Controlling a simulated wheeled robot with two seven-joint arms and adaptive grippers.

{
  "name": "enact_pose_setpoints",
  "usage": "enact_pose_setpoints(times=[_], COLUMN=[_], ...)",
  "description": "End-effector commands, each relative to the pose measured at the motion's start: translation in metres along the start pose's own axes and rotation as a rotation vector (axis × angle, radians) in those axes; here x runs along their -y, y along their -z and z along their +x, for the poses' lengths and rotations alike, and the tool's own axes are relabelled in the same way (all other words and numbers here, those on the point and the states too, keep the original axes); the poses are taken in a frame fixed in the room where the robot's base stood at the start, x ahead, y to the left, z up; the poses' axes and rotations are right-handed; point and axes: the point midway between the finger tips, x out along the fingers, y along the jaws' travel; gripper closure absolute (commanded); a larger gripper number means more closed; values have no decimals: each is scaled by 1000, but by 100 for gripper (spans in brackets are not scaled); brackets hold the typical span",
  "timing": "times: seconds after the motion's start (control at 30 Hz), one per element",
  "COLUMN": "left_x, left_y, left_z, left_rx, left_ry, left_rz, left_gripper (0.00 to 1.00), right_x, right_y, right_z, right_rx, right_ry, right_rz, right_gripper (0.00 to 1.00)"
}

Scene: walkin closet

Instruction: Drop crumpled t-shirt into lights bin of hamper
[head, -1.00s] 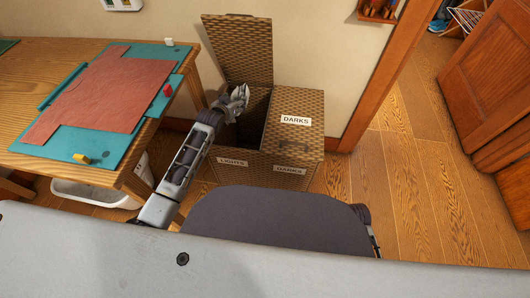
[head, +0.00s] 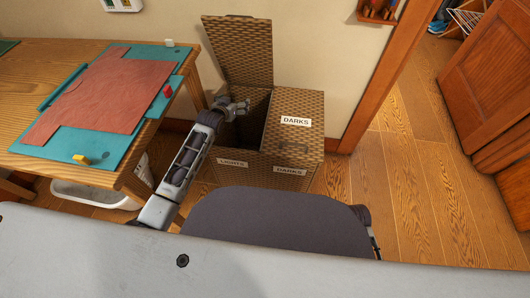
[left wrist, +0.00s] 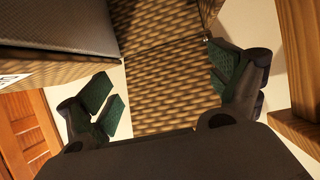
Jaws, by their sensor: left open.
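The wicker hamper (head: 232,180) stands against the wall, with its lights bin on the left and darks bin on the right. The lights lid (head: 238,52) is raised, and it shows as woven brown in the left wrist view (left wrist: 165,85). The darks lid (head: 296,105) is shut. My left gripper (head: 240,106) is over the open lights bin, near its left rim. Its green-padded fingers are spread and empty in the left wrist view (left wrist: 168,90). The crumpled t-shirt is not visible; the lights bin's interior is dark and partly hidden. My right gripper is out of view.
A wooden table (head: 150,135) with a teal mat (head: 118,150) and flat red-brown cloth (head: 100,85) stands left of the hamper. A white bin (head: 95,195) is under it.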

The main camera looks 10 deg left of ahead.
Motion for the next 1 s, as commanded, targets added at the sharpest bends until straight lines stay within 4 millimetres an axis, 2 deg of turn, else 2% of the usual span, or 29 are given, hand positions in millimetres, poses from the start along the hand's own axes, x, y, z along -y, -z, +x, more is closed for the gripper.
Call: enact_pose_setpoints(times=[0.37, 1.0], left_x=[0, 0], left_y=[-1, 0], left_z=[-19, -77], left_rx=[0, -1], left_ry=[0, 0], left_rz=[1, 1], left_gripper=[8, 8], right_x=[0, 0], right_y=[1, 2], right_z=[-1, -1], right_rx=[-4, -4], right_ry=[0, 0], right_rz=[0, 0], right_gripper=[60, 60])
